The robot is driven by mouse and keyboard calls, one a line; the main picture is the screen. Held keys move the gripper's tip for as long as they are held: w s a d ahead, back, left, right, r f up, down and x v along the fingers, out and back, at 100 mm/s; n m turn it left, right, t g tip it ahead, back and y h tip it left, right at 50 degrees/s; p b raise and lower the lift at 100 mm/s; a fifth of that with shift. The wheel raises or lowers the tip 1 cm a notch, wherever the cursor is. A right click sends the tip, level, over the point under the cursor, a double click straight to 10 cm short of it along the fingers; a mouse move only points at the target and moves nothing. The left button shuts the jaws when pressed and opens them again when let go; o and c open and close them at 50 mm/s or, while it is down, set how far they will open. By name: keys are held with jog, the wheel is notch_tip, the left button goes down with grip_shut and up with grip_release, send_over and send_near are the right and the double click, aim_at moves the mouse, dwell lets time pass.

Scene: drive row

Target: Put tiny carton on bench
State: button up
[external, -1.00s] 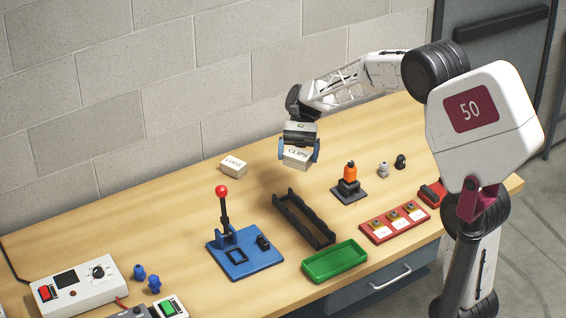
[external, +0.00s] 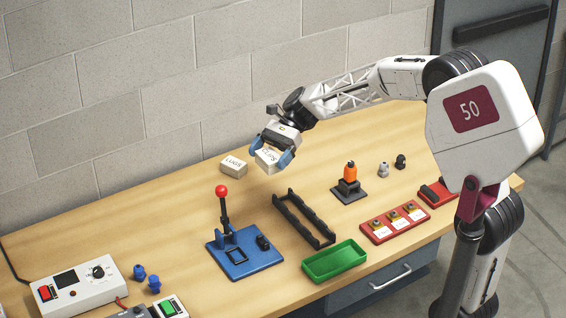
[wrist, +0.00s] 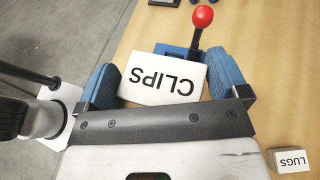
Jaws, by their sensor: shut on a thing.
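A small white carton marked CLIPS (external: 268,159) is between the blue fingers of my gripper (external: 272,155). In the wrist view the CLIPS carton (wrist: 162,83) sits between both blue fingers, with its lettering upside down. My gripper is shut on it and appears to hold it above the wooden bench (external: 150,215). A second small white carton, marked LUGS (external: 233,166), rests on the bench just left of my gripper. The LUGS carton also shows at the lower right of the wrist view (wrist: 290,160).
A blue lever press with a red knob (external: 243,255), a black rack (external: 303,218) and a green tray (external: 334,262) stand in front. An orange-topped part (external: 349,175) and a red button strip (external: 395,222) are to the right. The bench's left middle is clear.

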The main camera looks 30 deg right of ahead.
notch_tip(320, 180, down, 20)
jog(key=shift+f, duration=0.1)
jog(key=shift+w, duration=0.1)
dwell(0.4)
jog(key=w+a, duration=0.2)
jog(key=w, duration=0.3)
jog(key=w+a+f, duration=0.1)
jog(key=w, duration=0.4)
jog(key=w+a, duration=0.2)
jog(key=w, duration=0.3)
jog(key=shift+a+f, duration=0.2)
jog(key=shift+a, duration=0.1)
jog(key=shift+s, duration=0.1)
jog(key=shift+f, duration=1.75)
